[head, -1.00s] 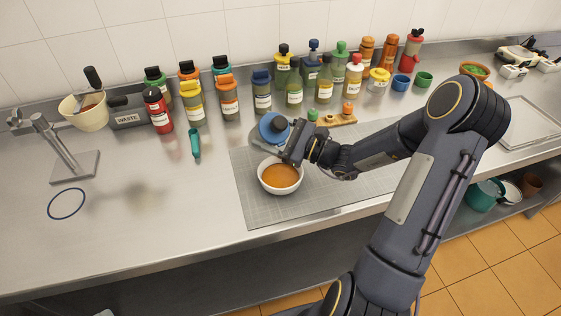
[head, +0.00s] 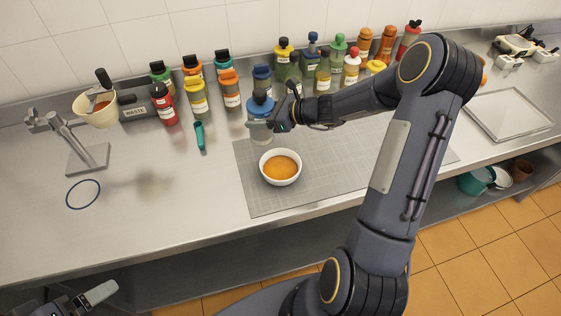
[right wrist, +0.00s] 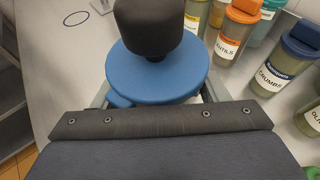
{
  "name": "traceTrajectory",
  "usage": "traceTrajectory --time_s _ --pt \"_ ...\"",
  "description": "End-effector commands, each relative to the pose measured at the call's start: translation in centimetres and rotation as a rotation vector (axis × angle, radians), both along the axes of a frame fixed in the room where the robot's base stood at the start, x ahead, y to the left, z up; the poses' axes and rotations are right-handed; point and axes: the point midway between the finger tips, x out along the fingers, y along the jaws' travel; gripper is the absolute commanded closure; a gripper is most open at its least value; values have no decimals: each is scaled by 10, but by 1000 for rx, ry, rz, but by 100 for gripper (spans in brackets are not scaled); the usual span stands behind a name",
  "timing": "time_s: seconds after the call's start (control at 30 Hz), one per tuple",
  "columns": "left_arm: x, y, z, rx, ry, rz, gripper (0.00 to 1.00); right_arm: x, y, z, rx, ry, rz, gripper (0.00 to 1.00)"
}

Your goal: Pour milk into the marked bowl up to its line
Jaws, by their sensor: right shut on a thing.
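A white bowl (head: 266,176) stands on the grey gridded mat and holds something orange-brown. I cannot make out a fill line on it. My right gripper (head: 273,124) is shut on a clear container with a blue lid (head: 259,104), roughly upright behind the bowl and apart from it. In the right wrist view the blue lid (right wrist: 180,75) with its dark knob fills the space between the fingers; its label and contents are hidden there. No milk can be told by a readable label. Part of my left gripper (head: 85,302) shows at the bottom left edge.
Labelled jars and bottles, such as a red one (head: 163,106) and an orange-lidded one (head: 231,92), line the back. A funnel stand (head: 88,158), a blue ring mark (head: 83,194) and a teal scoop (head: 200,136) lie left. The counter's front left is clear.

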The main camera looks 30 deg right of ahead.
Motion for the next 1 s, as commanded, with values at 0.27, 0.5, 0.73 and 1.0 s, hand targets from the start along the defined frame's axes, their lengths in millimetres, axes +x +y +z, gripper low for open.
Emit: traceTrajectory --time_s 0.27,0.5,0.73,1.0 --pt "0 0 0 0 0 0 7 3 0 17 -4 28 -2 76" --pt "0 0 0 0 0 0 7 3 0 53 -4 28 -2 76" --pt "0 0 0 0 0 0 7 3 0 67 -1 32 -2 76" --pt "0 0 0 0 0 0 7 3 0 67 -1 32 -2 76"
